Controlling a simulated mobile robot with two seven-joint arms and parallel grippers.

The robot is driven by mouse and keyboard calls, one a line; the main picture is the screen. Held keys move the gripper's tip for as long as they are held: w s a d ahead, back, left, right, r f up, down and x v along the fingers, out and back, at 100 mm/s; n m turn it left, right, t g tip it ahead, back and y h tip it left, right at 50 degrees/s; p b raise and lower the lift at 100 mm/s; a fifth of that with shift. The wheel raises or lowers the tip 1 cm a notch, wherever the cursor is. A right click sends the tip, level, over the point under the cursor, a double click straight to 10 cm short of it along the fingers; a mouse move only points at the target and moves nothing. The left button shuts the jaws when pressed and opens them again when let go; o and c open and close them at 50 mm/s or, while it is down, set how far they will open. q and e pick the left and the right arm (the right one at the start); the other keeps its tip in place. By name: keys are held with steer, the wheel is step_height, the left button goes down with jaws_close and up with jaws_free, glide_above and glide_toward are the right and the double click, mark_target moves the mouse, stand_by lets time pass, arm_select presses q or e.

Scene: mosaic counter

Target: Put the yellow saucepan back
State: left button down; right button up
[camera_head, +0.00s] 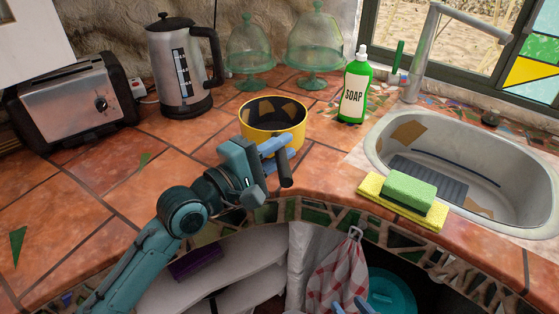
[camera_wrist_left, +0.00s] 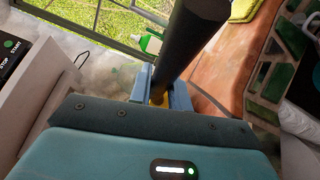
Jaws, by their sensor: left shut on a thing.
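The yellow saucepan (camera_head: 262,120) is upright at the middle of the tiled counter, with a dark, brown-patched inside. I cannot tell whether its base touches the tiles. Its dark handle (camera_head: 285,171) points toward me. My left gripper (camera_head: 277,148) is shut on the handle close to the pan's wall, hiding part of the pan's front. In the left wrist view the handle (camera_wrist_left: 186,48) rises between the blue fingers (camera_wrist_left: 160,92), with a bit of yellow below. My right gripper (camera_head: 351,305) shows only as two blue fingertips, apart and empty, at the bottom edge.
A green soap bottle (camera_head: 353,92), two glass cake domes (camera_head: 316,45), a kettle (camera_head: 180,70) and a toaster (camera_head: 72,98) stand behind. The sink (camera_head: 375,140) and sponges (camera_head: 408,190) are right. Open shelves (camera_head: 222,268) lie below the counter edge. Tiles left of the pan are clear.

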arm_select(q)
steer(key=shift+f, duration=1.05)
steer(key=c, duration=1.8)
jaws_free()
steer(key=shift+f, duration=0.25)
steer(key=o, duration=0.5)
steer(key=shift+r, duration=0.15)
